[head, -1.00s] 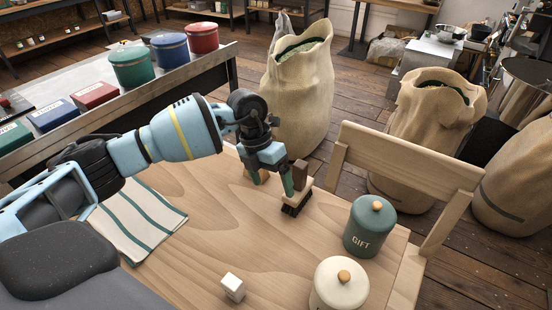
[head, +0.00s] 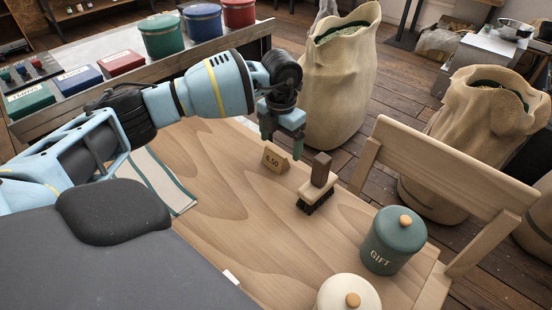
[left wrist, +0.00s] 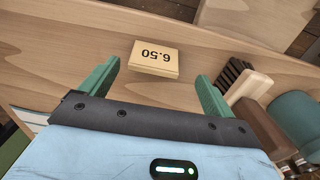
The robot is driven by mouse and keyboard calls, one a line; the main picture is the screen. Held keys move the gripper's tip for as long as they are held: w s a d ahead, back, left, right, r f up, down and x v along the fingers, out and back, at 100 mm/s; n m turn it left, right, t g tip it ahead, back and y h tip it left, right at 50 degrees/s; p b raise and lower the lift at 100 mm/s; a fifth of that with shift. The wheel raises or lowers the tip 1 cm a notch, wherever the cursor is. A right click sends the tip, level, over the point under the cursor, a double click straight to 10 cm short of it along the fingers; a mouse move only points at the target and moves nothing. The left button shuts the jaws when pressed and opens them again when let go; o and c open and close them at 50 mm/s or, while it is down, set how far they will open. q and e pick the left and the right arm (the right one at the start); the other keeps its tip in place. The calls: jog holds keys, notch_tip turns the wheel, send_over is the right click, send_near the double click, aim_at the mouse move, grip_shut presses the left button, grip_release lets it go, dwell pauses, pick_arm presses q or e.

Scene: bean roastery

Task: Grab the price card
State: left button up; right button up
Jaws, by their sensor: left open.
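The price card (head: 275,159) is a small wooden tent-shaped block marked 6.50. It stands near the far edge of the wooden table (head: 240,225). In the left wrist view the price card (left wrist: 155,59) shows ahead of and between the two green fingers, apart from both. My left gripper (head: 282,149) is open and empty, just above and behind the card in the head view; its fingers also show in the left wrist view (left wrist: 158,84). My right gripper does not show.
A brush (head: 317,185) with a dark handle stands close to the card's right. A green GIFT canister (head: 393,242) and a cream canister (head: 348,296) stand at the near right. A striped cloth (head: 165,182) lies at left. A chair (head: 430,165) stands at the far right edge.

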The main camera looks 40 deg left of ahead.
aim_at(277, 152)
pick_arm(q)
jog(key=f, duration=0.4)
jog(key=shift+s+a+f, duration=0.1)
jog(key=shift+s+a, duration=0.1)
jog(key=shift+a, duration=0.2)
jog(key=shift+f, duration=0.45)
jog(key=c, duration=1.1)
jog(key=shift+o, duration=0.2)
jog(key=shift+r, duration=0.5)
jog(key=r, duration=0.2)
jog(key=shift+s+a+r, duration=0.15)
jog(key=shift+s+r, duration=0.2)
jog(key=s+a, duration=0.1)
jog(key=s, duration=0.4)
jog(key=s+a+r, duration=0.1)
jog(key=s, duration=0.3)
jog(key=s+a, duration=0.2)
jog(key=s, duration=0.3)
jog(key=shift+s+r, duration=0.2)
jog(key=shift+s, duration=0.15)
